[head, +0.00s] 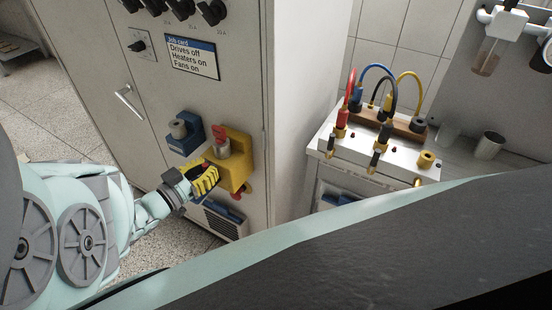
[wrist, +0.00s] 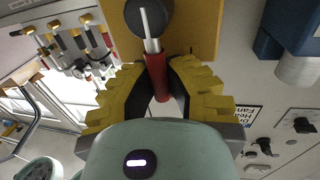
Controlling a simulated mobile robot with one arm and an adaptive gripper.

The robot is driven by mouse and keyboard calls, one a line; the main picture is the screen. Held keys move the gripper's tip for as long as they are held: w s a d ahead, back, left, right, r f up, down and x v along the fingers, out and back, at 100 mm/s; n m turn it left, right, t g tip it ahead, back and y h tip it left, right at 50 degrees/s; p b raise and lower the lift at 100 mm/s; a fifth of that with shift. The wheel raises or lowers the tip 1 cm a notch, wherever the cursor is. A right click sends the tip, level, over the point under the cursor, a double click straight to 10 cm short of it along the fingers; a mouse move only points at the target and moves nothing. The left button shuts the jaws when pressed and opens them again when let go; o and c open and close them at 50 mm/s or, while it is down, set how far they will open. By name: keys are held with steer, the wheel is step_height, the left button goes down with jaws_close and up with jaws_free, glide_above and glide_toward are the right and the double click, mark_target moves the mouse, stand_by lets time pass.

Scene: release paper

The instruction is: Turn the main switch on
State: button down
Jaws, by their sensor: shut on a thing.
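The main switch is a yellow box (head: 238,172) on the front of the grey cabinet, near its right edge. A red piece (head: 219,133) stands above a grey cylinder on top of it. In the wrist view the yellow housing (wrist: 200,25) carries a dark round hub, with a grey shaft and a red handle (wrist: 158,75) reaching towards me. My gripper (head: 207,178), with ridged yellow fingers, is at the box's lower left. In the wrist view its fingers (wrist: 158,90) are closed around the red handle. In the head view the fingers hide the held part.
A blue unit (head: 184,135) with a grey knob is mounted just left of the switch. A job card (head: 192,58) and several black knobs are above. A white bench unit (head: 370,155) with coloured cables stands at the right, with a metal cup (head: 489,146) beyond it.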

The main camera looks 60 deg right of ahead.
steer(key=shift+w+a+f, duration=0.1)
steer(key=shift+f, duration=0.05)
steer(key=c, duration=0.9)
jaws_free()
steer(key=shift+c, duration=0.2)
steer(key=w+a, duration=0.1)
steer(key=a, duration=1.1)
steer(key=shift+w, duration=0.15)
